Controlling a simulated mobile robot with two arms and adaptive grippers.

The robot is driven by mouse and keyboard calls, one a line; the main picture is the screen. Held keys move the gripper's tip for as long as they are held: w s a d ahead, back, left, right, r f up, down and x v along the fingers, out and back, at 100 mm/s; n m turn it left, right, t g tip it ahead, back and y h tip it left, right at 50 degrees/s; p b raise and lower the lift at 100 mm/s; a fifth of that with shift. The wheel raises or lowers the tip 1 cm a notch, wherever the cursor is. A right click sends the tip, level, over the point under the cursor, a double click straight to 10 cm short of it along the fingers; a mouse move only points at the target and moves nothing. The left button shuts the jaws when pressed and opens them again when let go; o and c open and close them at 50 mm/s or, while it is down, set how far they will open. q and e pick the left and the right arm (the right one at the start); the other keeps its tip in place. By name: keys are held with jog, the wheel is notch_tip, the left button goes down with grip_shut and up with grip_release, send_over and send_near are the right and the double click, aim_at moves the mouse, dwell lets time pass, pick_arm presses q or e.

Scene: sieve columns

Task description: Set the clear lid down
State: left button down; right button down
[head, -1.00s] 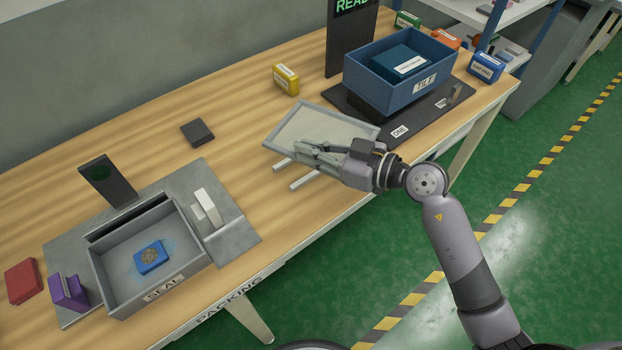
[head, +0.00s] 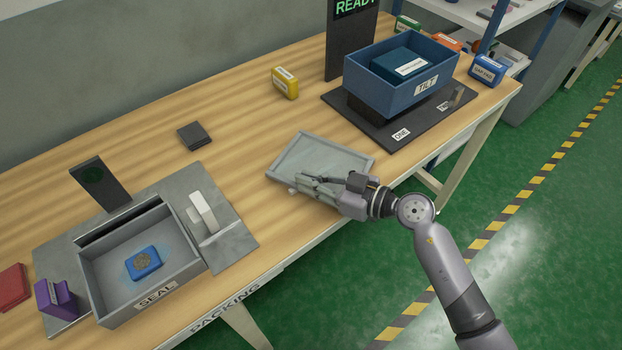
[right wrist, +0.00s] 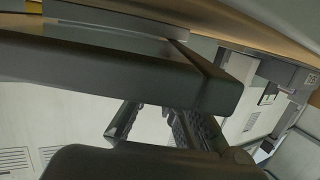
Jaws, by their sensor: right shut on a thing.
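The clear lid (head: 318,153), a see-through panel with a grey rim, is over the wooden table, left of the blue bin. It looks almost level and low over the tabletop; I cannot tell whether it touches. My right gripper (head: 308,184) is shut on the lid's near edge. In the right wrist view, my gripper's fingers (right wrist: 165,125) show beside a dark bar crossing the picture. Light rails under the lid are almost wholly hidden. My left gripper is not in view.
A blue bin (head: 378,94) marked TILT stands on a dark mat (head: 424,124) at right. A grey tray (head: 180,284) marked SEAL holds a blue box (head: 143,262). A yellow box (head: 285,83) and a dark block (head: 194,136) lie behind. Table between them is bare.

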jog(key=c, duration=1.7)
grip_release()
jog(key=shift+s+d+r, duration=0.1)
jog(key=shift+d, duration=0.2)
jog(key=v, duration=1.1)
jog(key=shift+s+d, duration=0.15)
